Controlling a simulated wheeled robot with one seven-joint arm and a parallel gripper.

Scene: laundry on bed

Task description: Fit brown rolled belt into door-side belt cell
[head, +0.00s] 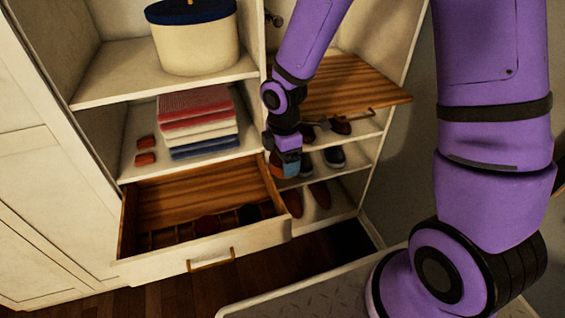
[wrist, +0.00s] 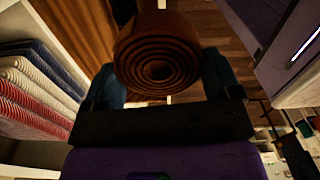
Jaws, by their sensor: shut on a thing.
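The brown rolled belt (wrist: 158,62) shows its spiral end in the wrist view, between the two blue fingers of my gripper (wrist: 165,85). My gripper is shut on it. A dark red roll (head: 207,225) and a black roll (head: 250,214) lie in that row. Which cell is the door-side one is not clear.
A lidded bin (head: 195,40) stands higher. At right are a pulled-out wooden shelf (head: 345,85) and shoe shelves with several shoes (head: 334,156), close to my gripper.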

